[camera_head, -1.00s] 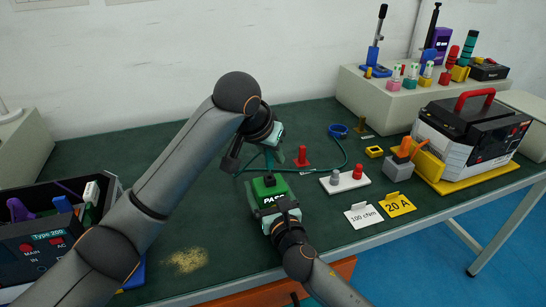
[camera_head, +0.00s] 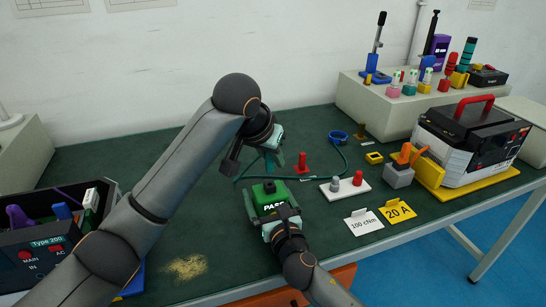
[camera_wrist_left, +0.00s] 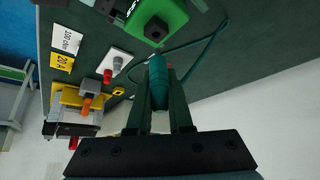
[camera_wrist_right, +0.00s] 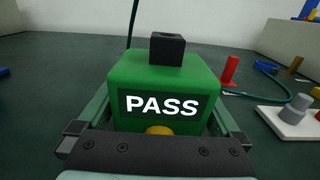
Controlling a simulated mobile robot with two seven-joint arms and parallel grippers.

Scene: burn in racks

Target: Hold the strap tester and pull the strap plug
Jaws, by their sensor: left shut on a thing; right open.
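The strap tester (camera_head: 265,195) is a green box standing on the dark green bench mat, with a lit PASS display and a black socket (camera_wrist_right: 167,48) on top. My left gripper (camera_head: 272,160) is shut on the teal strap plug (camera_wrist_left: 160,85), above and behind the tester. The plug is apart from the socket, whose opening shows in the left wrist view (camera_wrist_left: 156,28). A teal cord (camera_head: 325,176) runs from the plug across the mat. My right gripper (camera_head: 278,218) is open at the tester's near side, with its fingers on either side of the box.
Right of the tester are a red peg (camera_head: 301,164), a white block with two posts (camera_head: 346,188), two label cards (camera_head: 364,222) and a grey block with an orange lever (camera_head: 399,175). A Type 200 case (camera_head: 40,255) stands at left. The back-left mat is clear.

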